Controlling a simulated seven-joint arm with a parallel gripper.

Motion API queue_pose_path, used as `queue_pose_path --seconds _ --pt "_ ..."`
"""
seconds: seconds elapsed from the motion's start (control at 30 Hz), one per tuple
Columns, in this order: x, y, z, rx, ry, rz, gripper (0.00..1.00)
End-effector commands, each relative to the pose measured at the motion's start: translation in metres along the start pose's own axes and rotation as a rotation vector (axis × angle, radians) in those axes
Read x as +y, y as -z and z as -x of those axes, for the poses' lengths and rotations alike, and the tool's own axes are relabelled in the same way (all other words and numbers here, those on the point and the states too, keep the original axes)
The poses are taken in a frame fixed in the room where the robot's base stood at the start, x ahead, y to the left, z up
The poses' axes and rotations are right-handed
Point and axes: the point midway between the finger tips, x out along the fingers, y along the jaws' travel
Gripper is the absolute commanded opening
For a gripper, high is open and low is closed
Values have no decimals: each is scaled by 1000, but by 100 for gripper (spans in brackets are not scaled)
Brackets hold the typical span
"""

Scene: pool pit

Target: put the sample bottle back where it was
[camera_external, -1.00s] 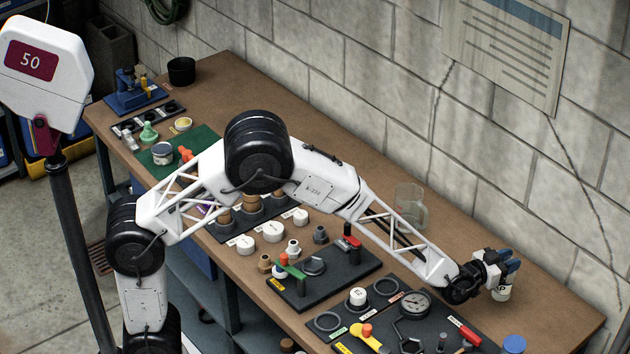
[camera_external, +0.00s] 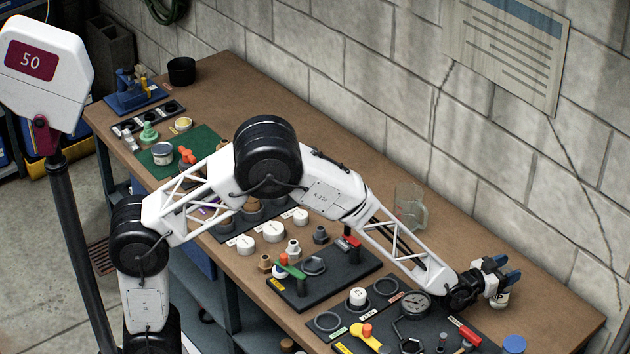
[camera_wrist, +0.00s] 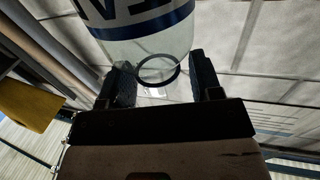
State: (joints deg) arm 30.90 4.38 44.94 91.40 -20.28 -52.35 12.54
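My gripper (camera_external: 505,280) is at the right end of the bench, on the wall side of the dark tool boards. The sample bottle (camera_external: 498,299) shows as a small pale shape below the blue fingers, partly hidden by them. In the wrist view the bottle (camera_wrist: 140,48) is large and clear with a dark blue lettered band, cut off by the top edge. My fingers, at the wrist-view gripper (camera_wrist: 163,88), stand on both sides of it and appear closed on it. Whether the bottle touches the bench cannot be told.
The board with a gauge (camera_external: 416,304) and a yellow-handled valve (camera_external: 369,338) lies left of my gripper. A blue round cap (camera_external: 514,344) is at the front edge. A clear jug (camera_external: 410,208) stands behind my forearm. Bare bench (camera_external: 560,310) lies to the right, before the block wall.

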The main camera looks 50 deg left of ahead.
Motion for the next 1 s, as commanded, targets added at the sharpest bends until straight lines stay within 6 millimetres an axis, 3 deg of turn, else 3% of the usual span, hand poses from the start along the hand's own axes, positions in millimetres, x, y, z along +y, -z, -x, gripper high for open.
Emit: queue_pose_path --seconds 0.37,0.77,1.0 --pt "0 3 0 0 0 0 59" --pt "0 3 30 0 0 0 59" --pt "0 41 30 1 1 1 59"
